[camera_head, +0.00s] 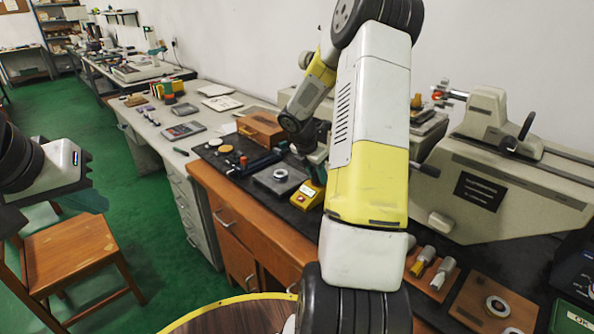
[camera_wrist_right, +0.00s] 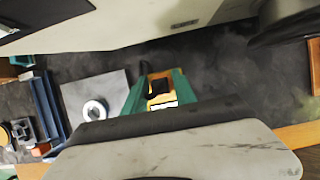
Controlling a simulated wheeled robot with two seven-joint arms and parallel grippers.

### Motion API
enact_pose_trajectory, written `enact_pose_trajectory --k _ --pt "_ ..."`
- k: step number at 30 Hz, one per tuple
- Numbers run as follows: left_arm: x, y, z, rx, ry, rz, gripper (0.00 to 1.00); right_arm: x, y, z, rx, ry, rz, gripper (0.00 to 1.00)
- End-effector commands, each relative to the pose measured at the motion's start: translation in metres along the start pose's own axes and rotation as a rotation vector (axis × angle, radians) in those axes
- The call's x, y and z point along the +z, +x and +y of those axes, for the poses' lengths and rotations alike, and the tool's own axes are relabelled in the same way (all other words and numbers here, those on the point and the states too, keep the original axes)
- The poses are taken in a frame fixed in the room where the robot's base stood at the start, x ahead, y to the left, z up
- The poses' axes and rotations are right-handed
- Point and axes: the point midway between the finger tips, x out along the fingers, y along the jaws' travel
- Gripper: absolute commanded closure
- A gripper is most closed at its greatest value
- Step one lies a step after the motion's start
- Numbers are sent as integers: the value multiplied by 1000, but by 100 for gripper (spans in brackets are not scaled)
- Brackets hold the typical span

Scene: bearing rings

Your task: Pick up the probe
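I cannot make out for sure which thing is the probe. A small yellow device (camera_head: 308,195) with a pale display sits on the dark bench mat, just left of my right arm. In the right wrist view the yellow device (camera_wrist_right: 161,101) shows between the two green fingers of my right gripper (camera_wrist_right: 160,78). The fingers are apart; whether they touch anything is unclear. In the head view my right gripper (camera_head: 318,157) is mostly hidden behind my arm. My left gripper (camera_head: 92,201) is at the far left, above the floor by the chair; its finger gap is not clear.
A metal ring (camera_head: 281,174) lies on a grey plate (camera_head: 268,184) left of the yellow device, and a wooden box (camera_head: 261,129) stands behind. A large grey machine (camera_head: 500,175) fills the right of the bench. A wooden chair (camera_head: 72,250) stands at left.

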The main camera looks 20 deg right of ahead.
Motion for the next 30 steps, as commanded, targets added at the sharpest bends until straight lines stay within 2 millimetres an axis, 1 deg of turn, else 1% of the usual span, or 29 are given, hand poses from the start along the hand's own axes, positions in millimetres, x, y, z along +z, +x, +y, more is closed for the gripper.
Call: enact_pose_trajectory --k 1,2,3,11,14,17,23,24,26,30 --pt "0 0 0 0 0 0 100 0 0 0 0 0 0 92" --pt "0 0 0 0 0 0 100 0 0 0 0 0 0 98" --pt "0 0 0 0 0 0 100 0 0 0 0 0 0 100" --pt "0 0 0 0 0 0 100 0 -1 0 1 0 -1 100" --pt "0 0 0 0 0 0 100 2 -4 0 1 1 -2 100" --pt "0 0 0 0 0 0 100 5 -11 0 1 1 -2 100" --pt "0 0 0 0 0 0 100 15 -36 1 2 2 -2 100" --pt "0 0 0 0 0 0 100 6 -38 -5 0 -4 0 100" --pt "0 0 0 0 0 0 100 -4 -43 -11 0 -3 0 100" --pt "0 0 0 0 0 0 100 -30 -58 -30 0 -5 -1 100"
